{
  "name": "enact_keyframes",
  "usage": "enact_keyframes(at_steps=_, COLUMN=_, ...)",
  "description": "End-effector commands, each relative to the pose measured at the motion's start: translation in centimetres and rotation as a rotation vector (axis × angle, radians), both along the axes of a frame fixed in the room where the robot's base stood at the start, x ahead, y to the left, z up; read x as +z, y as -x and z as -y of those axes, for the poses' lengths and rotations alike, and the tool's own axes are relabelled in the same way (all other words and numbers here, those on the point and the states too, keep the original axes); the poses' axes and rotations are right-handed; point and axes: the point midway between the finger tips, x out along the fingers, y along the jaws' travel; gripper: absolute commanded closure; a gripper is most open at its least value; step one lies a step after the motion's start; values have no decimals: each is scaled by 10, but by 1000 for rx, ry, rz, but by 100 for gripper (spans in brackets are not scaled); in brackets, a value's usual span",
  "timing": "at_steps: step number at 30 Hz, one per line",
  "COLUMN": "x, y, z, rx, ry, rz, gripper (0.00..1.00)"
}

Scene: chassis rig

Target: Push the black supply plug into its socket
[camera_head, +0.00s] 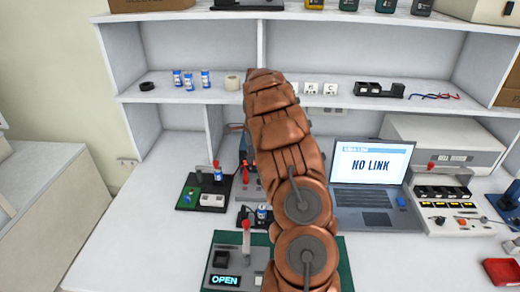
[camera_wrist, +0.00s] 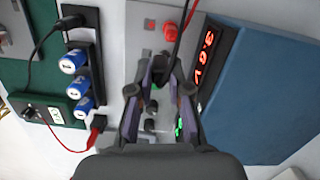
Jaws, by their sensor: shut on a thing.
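In the wrist view my gripper (camera_wrist: 161,76) is shut on the black supply plug (camera_wrist: 161,70), which is mostly hidden between the fingertips. A black cable (camera_wrist: 184,36) runs up from it. The fingers are over the grey front panel of a supply unit (camera_wrist: 137,52). Dark round fittings (camera_wrist: 150,125) and a green glow show between the fingers. I cannot tell which fitting is the plug's socket, or whether the plug touches it. In the head view my arm hides the gripper and plug; part of the supply unit (camera_head: 246,178) shows at its left.
In the wrist view the unit has a red lit display (camera_wrist: 203,60), a red knob (camera_wrist: 169,29) and a blue casing (camera_wrist: 257,90). Blue-white cells (camera_wrist: 78,88) in a black holder and a red lead (camera_wrist: 62,144) lie left. A laptop (camera_head: 370,175) reading NO LINK stands right.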

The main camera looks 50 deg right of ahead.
Motion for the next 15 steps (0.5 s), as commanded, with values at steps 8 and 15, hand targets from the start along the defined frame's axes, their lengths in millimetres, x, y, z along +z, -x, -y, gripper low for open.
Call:
enact_keyframes(at_steps=8, x=6, y=18, z=32, rx=-183, ry=0, rz=0, gripper=100)
enact_keyframes(at_steps=15, x=5, y=18, z=33, rx=-188, ry=0, rz=-1, gripper=100)
